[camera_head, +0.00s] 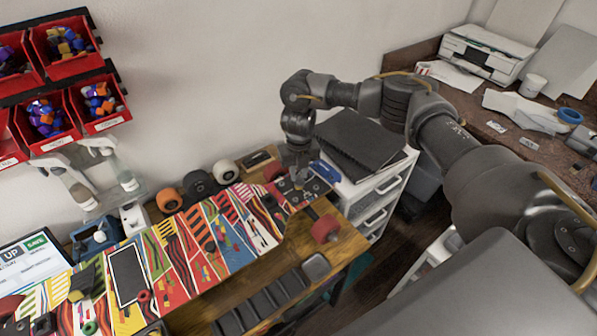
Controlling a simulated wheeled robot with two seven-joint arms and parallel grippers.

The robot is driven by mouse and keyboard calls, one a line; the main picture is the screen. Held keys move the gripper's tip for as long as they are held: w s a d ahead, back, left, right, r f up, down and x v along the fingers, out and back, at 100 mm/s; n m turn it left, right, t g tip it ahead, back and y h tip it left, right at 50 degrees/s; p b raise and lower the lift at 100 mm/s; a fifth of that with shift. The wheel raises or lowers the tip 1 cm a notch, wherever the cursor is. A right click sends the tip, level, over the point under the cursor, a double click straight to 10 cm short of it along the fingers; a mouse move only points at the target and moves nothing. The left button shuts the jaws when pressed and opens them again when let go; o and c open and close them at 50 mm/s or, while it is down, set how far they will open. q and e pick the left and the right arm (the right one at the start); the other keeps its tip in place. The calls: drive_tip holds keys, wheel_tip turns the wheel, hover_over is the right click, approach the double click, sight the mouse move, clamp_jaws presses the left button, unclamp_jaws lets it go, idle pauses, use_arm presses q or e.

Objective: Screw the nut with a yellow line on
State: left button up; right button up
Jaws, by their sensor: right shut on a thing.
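My right gripper (299,178) points down at the right end of the workbench, over the dark metal truck (307,192) on the striped colourful board (213,240). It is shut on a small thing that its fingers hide. I cannot make out a nut or a yellow line. A red wheel (325,229) sits at the near side of the truck, and another red wheel (273,172) is at the far side, beside the gripper. My left gripper is not in view.
Loose orange (168,200), black (198,184) and white (225,171) wheels stand along the wall. A dark compartment tray (262,303) lies at the bench front. A white drawer unit (378,190) with black folders is right of the gripper. Red bins (98,100) hang at left.

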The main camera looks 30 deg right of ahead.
drive_tip(key=shift+c, duration=0.3)
drive_tip(key=m, duration=0.4)
drive_tip(key=shift+m, duration=0.9)
drive_tip(key=m, duration=0.3)
drive_tip(key=shift+m, duration=1.3)
drive_tip(key=shift+f, duration=0.1)
